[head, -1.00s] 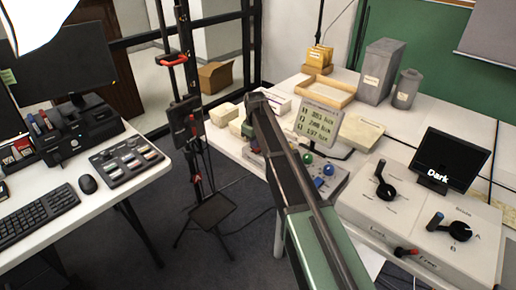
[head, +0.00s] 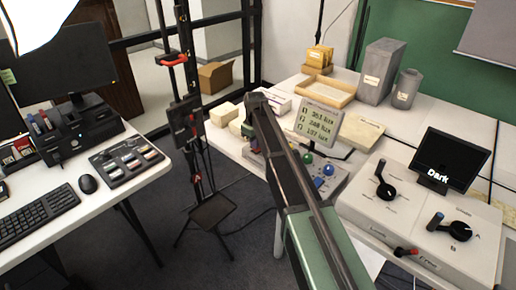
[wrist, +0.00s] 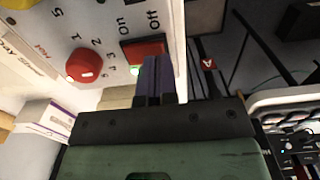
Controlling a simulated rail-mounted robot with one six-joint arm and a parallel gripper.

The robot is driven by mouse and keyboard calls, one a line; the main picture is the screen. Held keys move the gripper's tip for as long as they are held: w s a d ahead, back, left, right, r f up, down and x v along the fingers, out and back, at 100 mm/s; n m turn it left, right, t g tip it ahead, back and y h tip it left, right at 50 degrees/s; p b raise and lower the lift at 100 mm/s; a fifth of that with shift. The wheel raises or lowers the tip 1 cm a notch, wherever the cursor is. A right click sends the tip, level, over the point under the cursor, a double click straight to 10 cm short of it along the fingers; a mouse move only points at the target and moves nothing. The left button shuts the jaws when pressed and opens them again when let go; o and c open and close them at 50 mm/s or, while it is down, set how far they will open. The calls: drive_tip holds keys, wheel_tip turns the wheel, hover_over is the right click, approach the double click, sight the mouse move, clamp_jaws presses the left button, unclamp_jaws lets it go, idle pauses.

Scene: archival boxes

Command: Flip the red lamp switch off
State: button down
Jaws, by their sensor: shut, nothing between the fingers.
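The red switch (wrist: 145,48) sits on a white panel in the wrist view, beside printed "On" and "Off" labels. A small green light (wrist: 135,70) glows next to it. My gripper (wrist: 154,62) is shut and empty, its dark fingertips at the switch's lower edge. I cannot tell whether they touch it or which way the switch is tipped. In the head view my arm hides the switch and the fingers.
A red knob (wrist: 85,63) with a number scale is left of the switch. A lux display (head: 320,122) stands on the right table near my arm. A box with levers (head: 420,215) and a screen reading "Dark" (head: 450,160) are further right.

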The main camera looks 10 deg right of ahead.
drive_tip(key=shift+f+b, duration=0.75)
drive_tip(key=shift+f, duration=0.05)
drive_tip(key=shift+r, duration=0.1)
wheel_tip(320, 180, up, 6)
drive_tip(key=p, duration=0.6)
idle(0.4)
